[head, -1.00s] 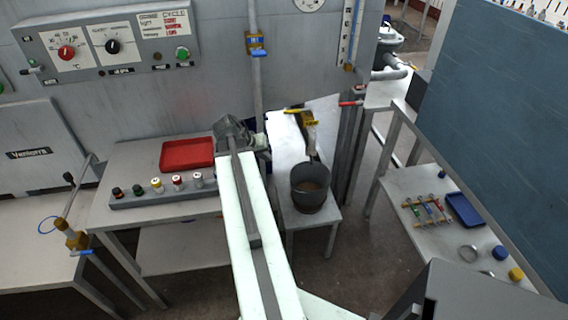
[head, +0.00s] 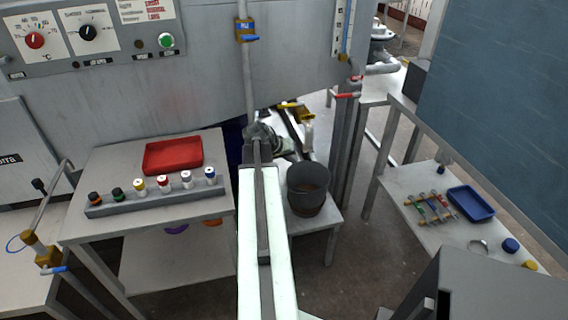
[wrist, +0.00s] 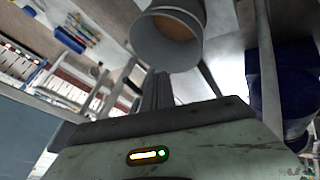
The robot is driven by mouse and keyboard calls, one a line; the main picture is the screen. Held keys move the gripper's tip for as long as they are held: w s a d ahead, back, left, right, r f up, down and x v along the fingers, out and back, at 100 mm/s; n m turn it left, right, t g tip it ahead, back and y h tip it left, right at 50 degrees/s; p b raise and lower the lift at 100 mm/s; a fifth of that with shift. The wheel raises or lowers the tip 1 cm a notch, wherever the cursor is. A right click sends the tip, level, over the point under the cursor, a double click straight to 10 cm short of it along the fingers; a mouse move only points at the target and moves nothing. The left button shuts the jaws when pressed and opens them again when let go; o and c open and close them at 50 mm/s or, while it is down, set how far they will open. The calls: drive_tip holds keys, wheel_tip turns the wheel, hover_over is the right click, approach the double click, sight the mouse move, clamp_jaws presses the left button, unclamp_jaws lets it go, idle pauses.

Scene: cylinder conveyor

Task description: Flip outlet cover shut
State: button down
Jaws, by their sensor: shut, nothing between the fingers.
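My gripper (head: 262,132) is at the far end of my pale arm, in front of the outlet area at the foot of the grey machine. Its dark fingers (wrist: 157,92) show in the wrist view, shut and empty. Just behind it in the head view is a yellow bar (head: 290,105) with dark and white parts around it. The outlet cover cannot be told apart clearly there; my gripper hides part of this area. Whether the gripper touches anything cannot be told.
A dark bucket (head: 308,190) with brown inside stands on a low stand (head: 322,222) right of my arm; it also shows in the wrist view (wrist: 165,40). A left table holds a red tray (head: 173,155) and a rack of small bottles (head: 155,200). A right table holds a blue tray (head: 471,203).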

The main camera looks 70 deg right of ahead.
sight(309, 156)
drive_tip(key=s, duration=0.1)
drive_tip(key=s+d+r, duration=0.1)
drive_tip(key=s, duration=0.1)
drive_tip(key=shift+d, duration=0.15)
drive_tip(key=shift+s+d+r, duration=0.1)
drive_tip(key=shift+s+d, duration=0.6)
drive_tip(key=shift+s, duration=0.2)
drive_tip(key=shift+w, duration=0.1)
